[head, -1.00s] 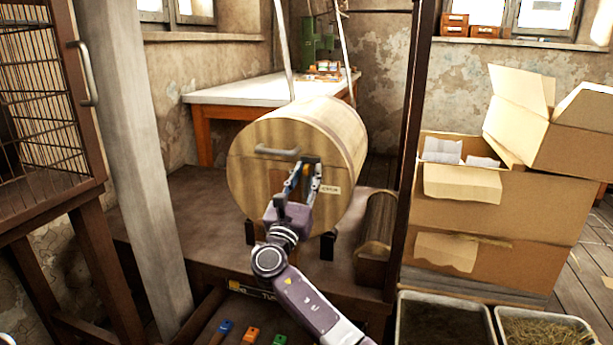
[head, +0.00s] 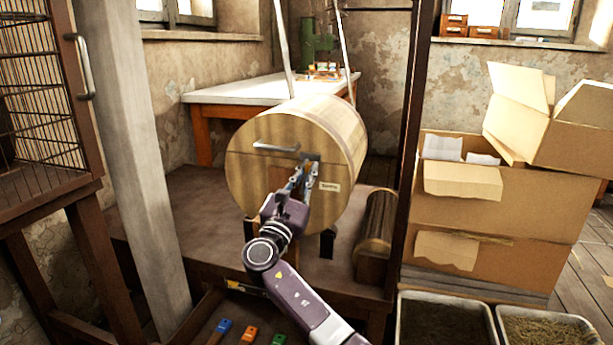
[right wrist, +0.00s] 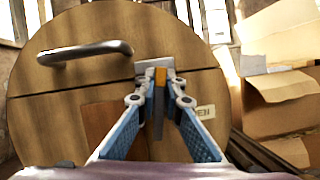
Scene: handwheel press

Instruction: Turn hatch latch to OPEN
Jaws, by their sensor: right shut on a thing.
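The hatch is the round wooden front (head: 250,178) of a barrel lying on its side; it also fills much of the right wrist view (right wrist: 60,110). The latch (right wrist: 159,95) is a narrow bar with orange and dark parts below a metal plate (right wrist: 155,68). My right gripper (head: 308,168) is at the latch, and its two fingers are shut on it from both sides (right wrist: 160,97). The latch bar points roughly downward. A small label (right wrist: 205,112) sits to its right, partly covered; "EN" is readable. My left gripper is not in view.
A metal handle (head: 277,147) sits on the hatch, up and left of the latch. A grey post (head: 140,150) stands left and a dark post (head: 408,130) right. Cardboard boxes (head: 490,215) are stacked right. Colored tags (head: 249,333) lie low in front.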

